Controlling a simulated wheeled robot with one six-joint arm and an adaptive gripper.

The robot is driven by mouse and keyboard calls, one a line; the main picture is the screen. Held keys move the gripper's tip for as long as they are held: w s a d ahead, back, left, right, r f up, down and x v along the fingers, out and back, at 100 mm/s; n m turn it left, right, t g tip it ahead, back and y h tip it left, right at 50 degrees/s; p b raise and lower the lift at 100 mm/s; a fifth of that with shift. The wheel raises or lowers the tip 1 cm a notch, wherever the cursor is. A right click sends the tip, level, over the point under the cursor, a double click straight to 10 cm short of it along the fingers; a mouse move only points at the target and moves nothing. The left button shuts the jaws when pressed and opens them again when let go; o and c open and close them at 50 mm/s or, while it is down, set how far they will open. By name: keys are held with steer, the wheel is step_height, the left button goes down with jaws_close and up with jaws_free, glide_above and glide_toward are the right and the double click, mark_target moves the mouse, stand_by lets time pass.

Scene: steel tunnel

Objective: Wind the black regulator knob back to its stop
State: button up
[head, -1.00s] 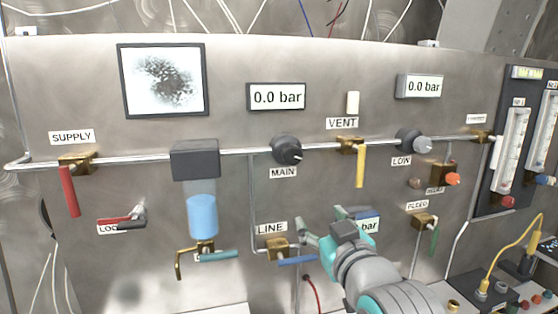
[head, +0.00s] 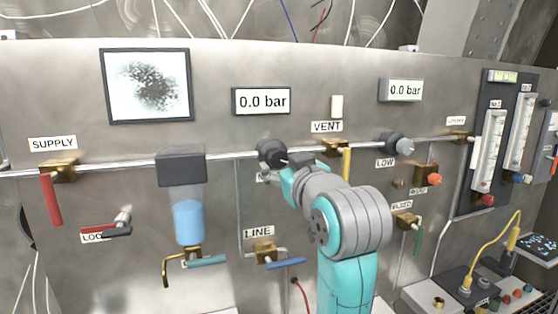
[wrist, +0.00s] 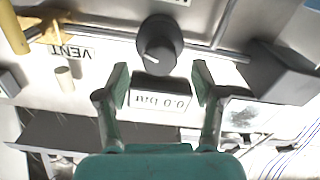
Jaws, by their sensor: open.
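The black regulator knob (head: 268,150) sits on the pipe of the steel panel, and my gripper partly covers it and its label in the head view. In the wrist view the knob (wrist: 160,44) shows whole, with a pale pointer line on its face. My gripper (wrist: 162,82) is open and empty. Its two fingers are spread to either side of the knob's line, with the knob beyond the fingertips and apparently not gripped. In the head view my gripper (head: 284,172) is just below and right of the knob. Its display (head: 262,101) reads 0.0 bar.
The yellow VENT lever (head: 346,164) hangs close to the right of my gripper. A grey LOW knob (head: 400,144) lies farther right. The blue-filled bowl (head: 188,220) hangs left of the knob. The blue LINE lever (head: 285,263) is below.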

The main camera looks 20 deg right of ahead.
mark_target(279, 160)
steer(key=shift+w, duration=1.8)
steer(key=c, duration=1.1)
